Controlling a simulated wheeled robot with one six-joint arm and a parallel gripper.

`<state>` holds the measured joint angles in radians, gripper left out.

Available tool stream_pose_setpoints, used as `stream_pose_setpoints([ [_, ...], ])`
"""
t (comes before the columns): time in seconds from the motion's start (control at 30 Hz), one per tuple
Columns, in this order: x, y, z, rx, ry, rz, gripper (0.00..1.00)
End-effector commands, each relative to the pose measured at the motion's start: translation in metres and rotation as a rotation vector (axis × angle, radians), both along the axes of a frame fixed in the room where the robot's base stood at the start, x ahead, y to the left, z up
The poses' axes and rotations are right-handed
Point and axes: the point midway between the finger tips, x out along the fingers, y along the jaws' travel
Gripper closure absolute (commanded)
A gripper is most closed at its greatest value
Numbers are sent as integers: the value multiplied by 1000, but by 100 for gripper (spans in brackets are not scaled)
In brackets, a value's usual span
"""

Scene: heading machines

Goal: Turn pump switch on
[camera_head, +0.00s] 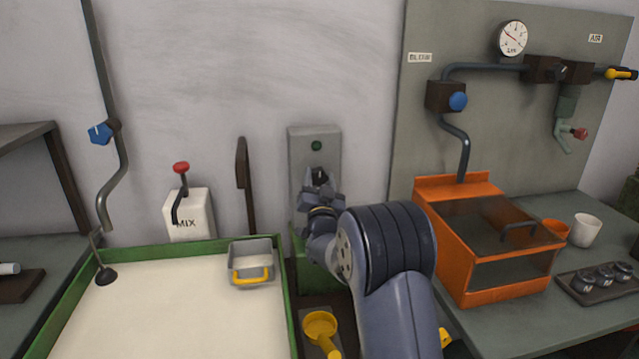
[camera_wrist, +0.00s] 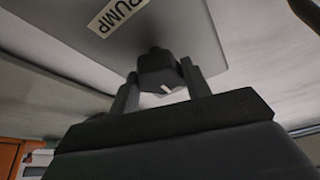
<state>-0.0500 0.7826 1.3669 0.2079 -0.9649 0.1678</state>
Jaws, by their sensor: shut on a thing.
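The pump switch box (camera_head: 304,144) is a grey panel on the wall, with a dark green round lamp (camera_head: 316,146) near its top. My gripper (camera_head: 319,182) is at the box's lower part, its fingers around the dark switch knob (camera_head: 320,174). In the wrist view a label reading PUMP (camera_wrist: 118,14) is on the panel. There my gripper (camera_wrist: 160,82) is shut on the dark knob (camera_wrist: 158,66), one finger on each side. A short white mark (camera_wrist: 167,90) shows on the knob, slanted in this view. My arm hides the bottom of the box in the head view.
A white MIX box (camera_head: 189,222) with a red-knobbed lever stands left. An orange cabinet (camera_head: 482,290) stands right. A yellow scoop (camera_head: 320,325) lies below my arm.

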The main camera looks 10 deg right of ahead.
Motion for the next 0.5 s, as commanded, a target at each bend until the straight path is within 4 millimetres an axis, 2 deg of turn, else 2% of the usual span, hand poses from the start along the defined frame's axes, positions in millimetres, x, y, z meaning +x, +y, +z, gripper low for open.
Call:
stream_pose_setpoints([
  [0.5, 0, 1, -2, 427, -4, 2, 78],
])
